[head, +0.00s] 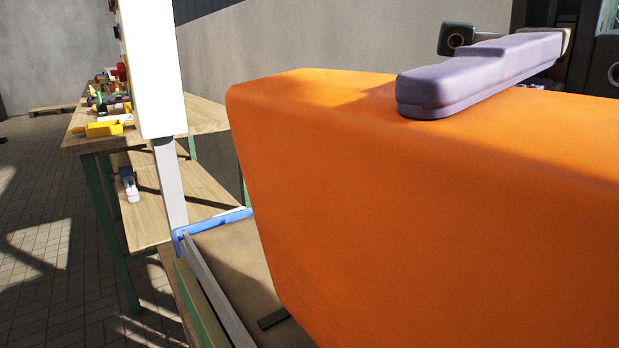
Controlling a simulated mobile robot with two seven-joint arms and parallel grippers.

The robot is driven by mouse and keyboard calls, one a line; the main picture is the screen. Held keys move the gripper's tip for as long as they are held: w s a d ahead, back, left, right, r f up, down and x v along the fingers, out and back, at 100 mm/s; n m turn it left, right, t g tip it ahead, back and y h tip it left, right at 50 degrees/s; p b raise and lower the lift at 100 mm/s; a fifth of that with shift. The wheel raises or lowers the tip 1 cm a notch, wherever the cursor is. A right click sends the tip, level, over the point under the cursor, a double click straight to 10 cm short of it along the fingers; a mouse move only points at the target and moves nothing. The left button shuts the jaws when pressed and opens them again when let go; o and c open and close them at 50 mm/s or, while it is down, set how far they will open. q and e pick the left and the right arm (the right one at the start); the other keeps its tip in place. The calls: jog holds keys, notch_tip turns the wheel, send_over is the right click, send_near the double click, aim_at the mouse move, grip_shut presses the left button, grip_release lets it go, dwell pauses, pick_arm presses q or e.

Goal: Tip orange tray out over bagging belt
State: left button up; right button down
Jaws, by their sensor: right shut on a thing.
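The orange tray (430,200) fills the right half of the head view, close to the camera. It stands steeply tilted, with a broad smooth face towards me; its inside and any contents are hidden. My right gripper (435,90) is shut on the tray at its upper edge. One greyish-purple finger lies across the top of the tray, and the other finger is hidden. A flat brown surface (235,262), which looks like the bagging belt, lies below and left of the tray and is partly covered by it. My left gripper is not in view.
A grey rail (212,290) and a blue frame (215,220) edge the brown surface. A white post (150,70) stands left of the tray. Behind it, a wooden workbench (205,115) on green legs holds several coloured tools. The tiled floor at the left is clear.

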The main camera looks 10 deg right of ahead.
jog(key=shift+w+d+f+g+y+b, duration=0.15)
jog(key=shift+w+d+y+b, duration=0.1)
jog(key=shift+d+b, duration=0.25)
jog(key=shift+w+d+f+g+y+b, duration=0.15)
jog(key=shift+d+y+b, duration=0.15)
jog(key=shift+d+b, duration=0.2)
jog(key=shift+w+d+f+g+y+b, duration=0.1)
jog(key=shift+w+d+y+b, duration=0.15)
jog(key=shift+d+b, duration=0.25)
jog(key=d+y+b, duration=0.1)
jog(key=w+d+y+b, duration=0.1)
jog(key=d+b, duration=0.1)
jog(key=w+d+g+b, duration=0.1)
jog(key=b, duration=0.1)
jog(key=shift+d+r+y, duration=0.25)
jog(key=shift+d+y, duration=0.15)
